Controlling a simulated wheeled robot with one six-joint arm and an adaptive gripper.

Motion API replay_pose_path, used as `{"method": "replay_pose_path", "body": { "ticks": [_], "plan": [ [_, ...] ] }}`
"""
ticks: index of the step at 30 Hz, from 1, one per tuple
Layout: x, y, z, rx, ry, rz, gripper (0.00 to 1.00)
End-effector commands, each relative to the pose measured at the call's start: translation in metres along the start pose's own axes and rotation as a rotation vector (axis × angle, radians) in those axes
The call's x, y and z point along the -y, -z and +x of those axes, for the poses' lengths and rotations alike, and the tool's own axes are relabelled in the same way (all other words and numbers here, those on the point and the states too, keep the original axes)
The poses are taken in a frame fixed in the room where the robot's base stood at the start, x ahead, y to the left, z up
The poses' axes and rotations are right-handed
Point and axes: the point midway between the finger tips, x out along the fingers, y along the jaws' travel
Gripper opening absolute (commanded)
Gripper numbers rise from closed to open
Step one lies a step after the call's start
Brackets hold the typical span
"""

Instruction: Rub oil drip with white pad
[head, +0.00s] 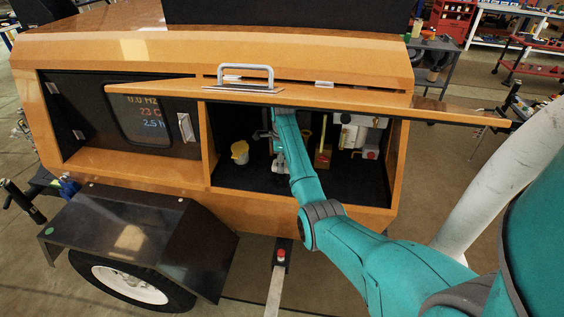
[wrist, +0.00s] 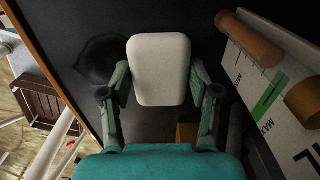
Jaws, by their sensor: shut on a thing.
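The white pad (wrist: 160,70) is a rounded pale block in the wrist view. My gripper (wrist: 160,88) is shut on it, with one finger at each side. A dark glossy patch, which looks like the oil drip (wrist: 98,60), lies on the black surface just left of and behind the pad. The pad and a finger cover part of its right side. I cannot tell whether the pad touches the surface. In the head view my arm reaches into the open orange compartment; the pad and drip cannot be made out there.
A white gauge panel (wrist: 262,85) with MAX lettering and brown cylinders stands close at the right in the wrist view. A yellow cup-like thing (head: 240,152) stands at the compartment's left. The raised orange door (head: 350,98) hangs over my arm. An orange-brown block (wrist: 187,132) is near the right finger.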

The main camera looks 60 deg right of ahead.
Motion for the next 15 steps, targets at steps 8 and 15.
{"method": "replay_pose_path", "body": {
  "ticks": [8,15],
  "plan": [
    [-0.007,0.000,0.002,0.000,-0.001,0.000,0.34],
    [-0.026,-0.001,0.001,0.000,0.000,0.000,0.34]
  ]
}}
